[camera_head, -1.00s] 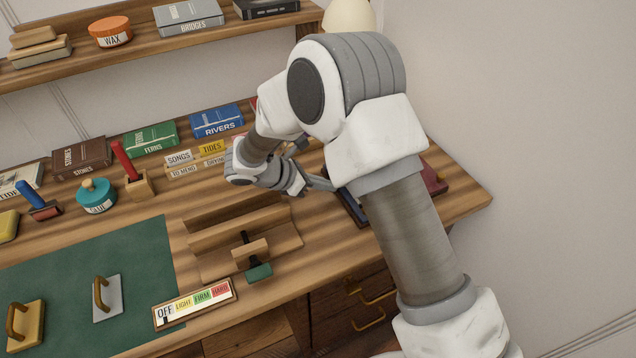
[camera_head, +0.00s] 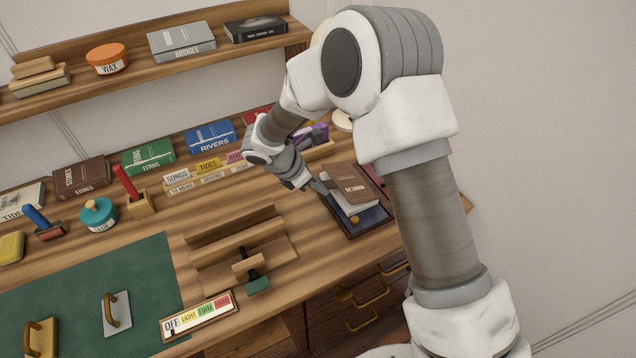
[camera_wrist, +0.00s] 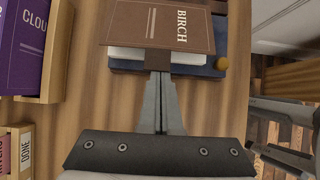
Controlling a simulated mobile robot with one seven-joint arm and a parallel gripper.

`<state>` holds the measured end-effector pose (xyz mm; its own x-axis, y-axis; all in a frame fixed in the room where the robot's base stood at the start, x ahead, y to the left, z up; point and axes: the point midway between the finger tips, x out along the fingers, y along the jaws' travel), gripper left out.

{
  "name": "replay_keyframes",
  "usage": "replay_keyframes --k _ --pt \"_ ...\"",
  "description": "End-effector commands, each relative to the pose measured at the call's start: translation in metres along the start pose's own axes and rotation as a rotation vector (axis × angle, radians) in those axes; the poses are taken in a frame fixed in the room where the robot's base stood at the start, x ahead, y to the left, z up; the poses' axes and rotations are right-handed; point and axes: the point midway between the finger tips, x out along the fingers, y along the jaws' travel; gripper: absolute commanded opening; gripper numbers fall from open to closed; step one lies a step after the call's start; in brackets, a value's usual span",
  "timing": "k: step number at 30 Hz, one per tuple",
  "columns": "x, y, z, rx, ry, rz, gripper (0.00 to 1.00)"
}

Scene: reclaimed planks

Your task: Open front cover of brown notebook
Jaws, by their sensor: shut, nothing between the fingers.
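The brown notebook (camera_head: 350,182), with pale page edges, lies on a dark blue base (camera_head: 371,222) with a small gold knob at the right of the bench. In the wrist view its brown cover (camera_wrist: 188,28) reads "BIRCH", and a white page strip (camera_wrist: 125,53) shows along its near edge. My gripper (camera_head: 320,187) is shut and empty at the notebook's left edge. In the wrist view its fingertips (camera_wrist: 160,76) meet a narrow brown part at that edge. Whether they touch it or sit under it I cannot tell. The cover looks closed.
A purple book (camera_wrist: 25,45) stands in a wooden holder left of the gripper in the wrist view. Label cards (camera_head: 208,166) and a stepped wooden stand (camera_head: 240,245) are left of the notebook. My arm hides the bench's right end.

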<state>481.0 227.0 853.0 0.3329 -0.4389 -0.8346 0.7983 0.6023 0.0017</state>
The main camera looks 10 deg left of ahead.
Motion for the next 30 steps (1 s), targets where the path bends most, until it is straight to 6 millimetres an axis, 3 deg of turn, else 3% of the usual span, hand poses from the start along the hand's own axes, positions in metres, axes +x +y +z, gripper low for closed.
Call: replay_keyframes --k 1,12,23,30 --pt "-0.011 -0.001 0.013 0.005 0.039 -0.003 0.0" --pt "-0.029 -0.001 0.049 0.008 0.34 -0.004 0.0" --pt "-0.033 -0.001 0.087 0.012 0.64 -0.003 0.0" --pt "-0.024 0.0 0.114 0.014 0.862 0.0 0.0"
